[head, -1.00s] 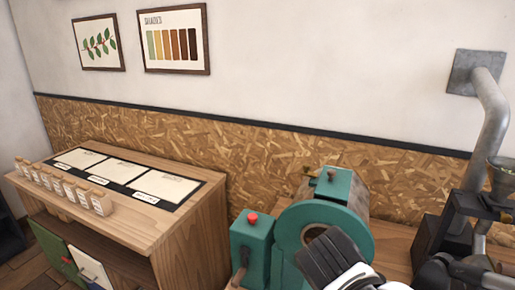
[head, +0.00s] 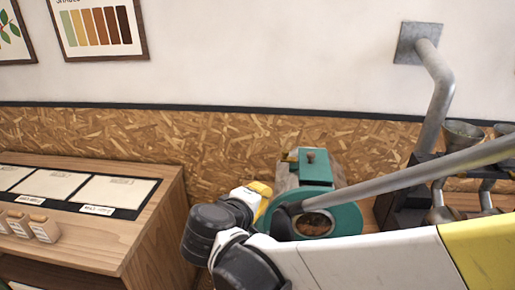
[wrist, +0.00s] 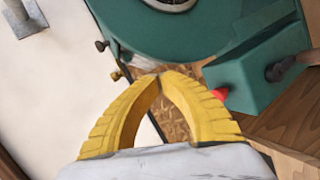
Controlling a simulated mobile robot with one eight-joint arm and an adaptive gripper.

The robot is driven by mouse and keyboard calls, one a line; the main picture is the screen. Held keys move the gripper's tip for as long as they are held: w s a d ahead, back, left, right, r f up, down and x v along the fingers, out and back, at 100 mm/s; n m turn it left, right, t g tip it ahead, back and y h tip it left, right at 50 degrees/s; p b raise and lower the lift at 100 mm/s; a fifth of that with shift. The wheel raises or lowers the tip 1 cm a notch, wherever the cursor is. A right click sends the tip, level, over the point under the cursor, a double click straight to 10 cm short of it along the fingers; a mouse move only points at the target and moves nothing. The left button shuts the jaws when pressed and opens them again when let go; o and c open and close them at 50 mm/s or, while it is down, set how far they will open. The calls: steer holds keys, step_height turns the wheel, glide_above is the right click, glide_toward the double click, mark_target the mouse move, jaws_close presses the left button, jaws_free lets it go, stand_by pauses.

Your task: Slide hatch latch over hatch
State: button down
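The teal roaster (head: 345,217) stands against the wall in the head view. Its round front has an opening with brown contents (head: 315,223), partly covered by my arm. In the wrist view its teal front (wrist: 215,30) fills the top. A dark knob (wrist: 102,46) and a brass-coloured knob (wrist: 117,75) stick out at its edge. I cannot tell which part is the hatch latch, nor make out the hatch clearly. My gripper (wrist: 161,76) has its yellow fingertips together, with nothing seen between them, below the roaster's edge. In the head view only a little yellow of it shows.
A teal control box (wrist: 262,82) with a red button (wrist: 220,94) sits close to the right finger. A wooden cabinet (head: 150,225) with cards stands left. A grey pipe (head: 437,90) and metal funnels (head: 463,134) are at the right.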

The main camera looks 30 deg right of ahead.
steer(key=w+a+r+n+t+h, duration=0.1)
steer(key=w+a+r+t+h, duration=0.2)
steer(key=r, duration=0.3)
steer(key=shift+a+n+h, duration=0.3)
steer(key=shift+a+h, duration=0.15)
steer(key=shift+h, duration=0.15)
steer(key=shift+w+f, duration=0.1)
steer(key=s+d+b+x, duration=0.1)
steer(key=s+b+x, duration=0.1)
steer(key=x, duration=1)
steer(key=shift+d, duration=0.7)
